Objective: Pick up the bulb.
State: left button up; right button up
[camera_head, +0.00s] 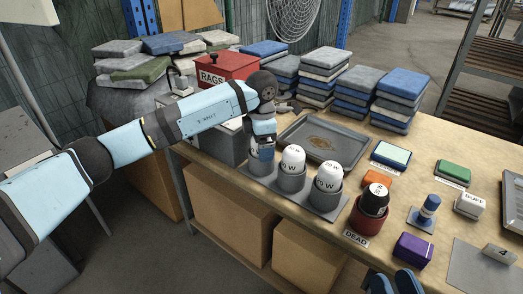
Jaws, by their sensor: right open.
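Two white bulbs with printed wattage, a middle one (293,158) and a right one (328,175), stand upright in grey cups on a grey base (310,207). A dark bulb (375,197) sits in a red cup (368,224) beside a "DEAD" label. My left arm reaches in from the left. Its hand (263,150) points down at the leftmost grey cup (262,167); its fingertips and any bulb there are hidden or too small to tell. My right gripper (391,282) shows at the bottom edge, open, nearer than the cups and apart from them.
A grey tray (322,139) lies behind the cups. A red rags box (224,68) and stacks of folded cloths (395,98) stand at the back. A purple block (412,250), a blue-handled stamp (428,210) and a green block (453,172) sit at right.

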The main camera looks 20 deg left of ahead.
pick_arm(q)
jog(key=shift+r, duration=0.1)
jog(key=c, duration=1)
jog(key=shift+r, duration=0.15)
jog(key=shift+r, duration=0.3)
notch_tip(320, 180, up, 19)
jog(key=p, duration=0.4)
jog(key=shift+p, duration=0.3)
pick_arm(e)
jog(key=d+f+g+h, duration=0.3)
jog(key=f+g, duration=0.1)
jog(key=f, duration=0.4)
jog(key=shift+s+h, duration=0.25)
jog(key=shift+h, duration=0.05)
jog(key=shift+f, duration=0.1)
